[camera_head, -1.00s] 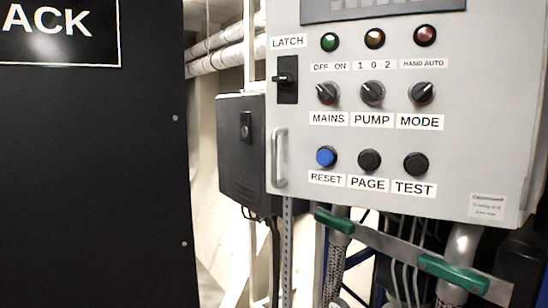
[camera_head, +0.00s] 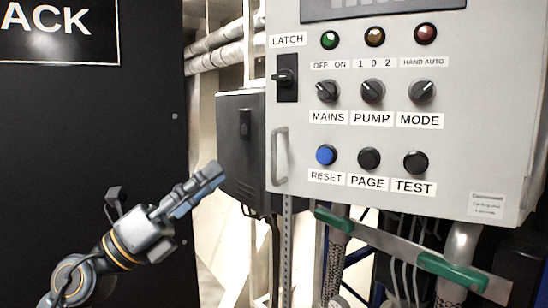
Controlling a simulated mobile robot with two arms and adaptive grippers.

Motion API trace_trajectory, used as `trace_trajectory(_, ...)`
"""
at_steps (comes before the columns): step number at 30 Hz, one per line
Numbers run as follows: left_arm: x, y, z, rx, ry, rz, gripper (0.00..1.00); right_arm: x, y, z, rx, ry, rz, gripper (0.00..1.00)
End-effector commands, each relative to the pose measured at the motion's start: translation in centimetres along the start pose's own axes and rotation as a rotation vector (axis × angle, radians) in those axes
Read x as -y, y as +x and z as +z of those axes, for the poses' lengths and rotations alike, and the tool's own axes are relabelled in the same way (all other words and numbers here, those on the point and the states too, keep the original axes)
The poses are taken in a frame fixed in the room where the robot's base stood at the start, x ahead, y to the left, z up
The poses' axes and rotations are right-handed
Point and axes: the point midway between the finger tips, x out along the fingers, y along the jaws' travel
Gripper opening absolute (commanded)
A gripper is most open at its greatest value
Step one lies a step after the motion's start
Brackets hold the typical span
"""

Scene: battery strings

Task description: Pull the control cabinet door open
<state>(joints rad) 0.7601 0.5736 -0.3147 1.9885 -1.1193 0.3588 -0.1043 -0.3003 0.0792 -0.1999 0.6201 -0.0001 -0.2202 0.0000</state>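The control cabinet door (camera_head: 460,160) is a light grey panel with lamps, knobs and buttons, and it looks closed. A metal pull handle (camera_head: 279,156) is fixed upright near its lower left edge. A black latch knob (camera_head: 286,78) sits above the handle under a LATCH label (camera_head: 288,40). My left gripper (camera_head: 208,183) comes in from the lower left and points up and right. It is left of the handle and apart from it, with nothing visible in it. Its fingers are seen side-on and overlap, so their opening is unclear. My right gripper is not in view.
A black rack panel (camera_head: 90,140) fills the left side. A dark box (camera_head: 240,150) stands on the wall just left of the cabinet. Green-clamped pipes and cables (camera_head: 452,272) run below the cabinet. A gap lies between rack and cabinet.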

Motion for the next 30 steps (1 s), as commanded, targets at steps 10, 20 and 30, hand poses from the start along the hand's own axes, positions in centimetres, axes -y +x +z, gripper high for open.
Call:
trace_trajectory(10,-0.4,0.9,2.7,-0.512,0.588,0.190,0.32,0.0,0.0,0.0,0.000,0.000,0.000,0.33)
trace_trajectory(20,-1.5,3.0,2.3,-0.559,0.629,0.223,0.32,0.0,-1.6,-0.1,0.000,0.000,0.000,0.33)
trace_trajectory(30,-4.0,9.1,-0.7,-0.557,0.625,0.222,0.32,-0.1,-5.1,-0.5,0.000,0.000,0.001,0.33)
